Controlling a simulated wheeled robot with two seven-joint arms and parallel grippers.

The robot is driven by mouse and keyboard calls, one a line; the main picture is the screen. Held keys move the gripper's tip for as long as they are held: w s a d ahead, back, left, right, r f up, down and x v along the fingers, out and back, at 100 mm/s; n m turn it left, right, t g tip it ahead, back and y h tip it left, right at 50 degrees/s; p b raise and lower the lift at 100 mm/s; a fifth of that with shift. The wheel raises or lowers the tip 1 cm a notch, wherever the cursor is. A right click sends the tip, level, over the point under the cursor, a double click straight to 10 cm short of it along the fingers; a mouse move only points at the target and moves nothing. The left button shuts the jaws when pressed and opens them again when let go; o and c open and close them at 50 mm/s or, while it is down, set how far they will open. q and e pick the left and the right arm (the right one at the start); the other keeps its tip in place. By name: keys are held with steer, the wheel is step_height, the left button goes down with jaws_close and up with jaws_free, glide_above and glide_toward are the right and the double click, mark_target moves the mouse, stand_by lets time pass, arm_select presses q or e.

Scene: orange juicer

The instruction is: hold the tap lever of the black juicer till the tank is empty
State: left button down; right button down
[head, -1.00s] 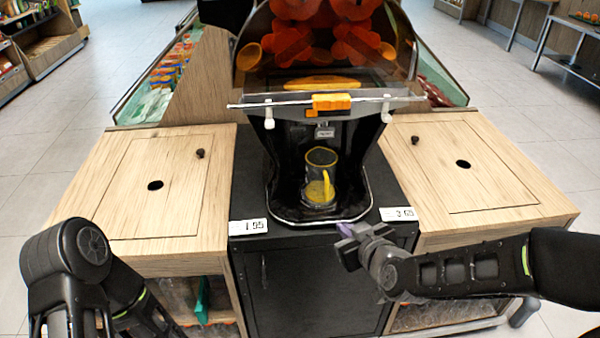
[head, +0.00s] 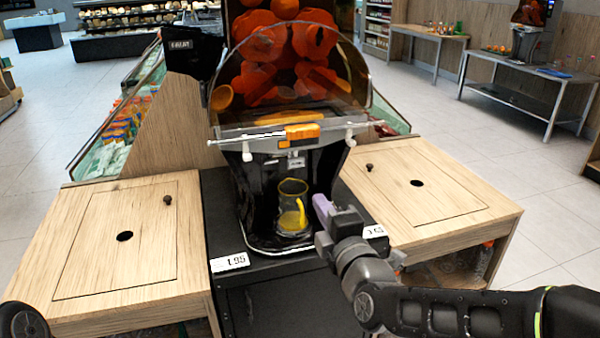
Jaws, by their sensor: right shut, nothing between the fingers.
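The black juicer (head: 262,222) stands on a black cabinet, with orange parts behind its clear curved cover. Its tap (head: 296,163) shows as a small grey piece below the orange latch (head: 301,132). A clear jug (head: 291,207) with a yellow rim and handle stands upright under the tap, with some yellow juice low inside. My right gripper (head: 321,207) is shut and empty, just right of the jug in the picture, its purple-grey fingertips pointing up toward the juicer's bay. It looks apart from the tap. My left gripper is out of view; only part of my left arm shows at bottom left.
Wooden counters with lids flank the juicer, the left one (head: 72,275) and the right one (head: 455,222). White price tags (head: 230,262) lie at the cabinet's front edge. A metal table (head: 530,82) with another juicer stands at the back right. Open floor lies right.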

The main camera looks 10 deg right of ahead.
mark_target(296, 166)
steer(key=w, duration=0.9)
steer(key=w+a, duration=0.1)
steer(key=w, duration=0.4)
steer(key=shift+p, duration=0.4)
steer(key=shift+f+b, duration=0.2)
steer(key=shift+b, duration=0.2)
steer(key=w+t+b, duration=0.1)
steer(key=b, duration=0.5)
steer(key=t+b, duration=0.2)
steer(key=b, duration=0.3)
steer(key=shift+w+f+b, duration=0.35)
steer(key=shift+s, duration=0.15)
steer(key=shift+r, duration=0.1)
stand_by(4.1)
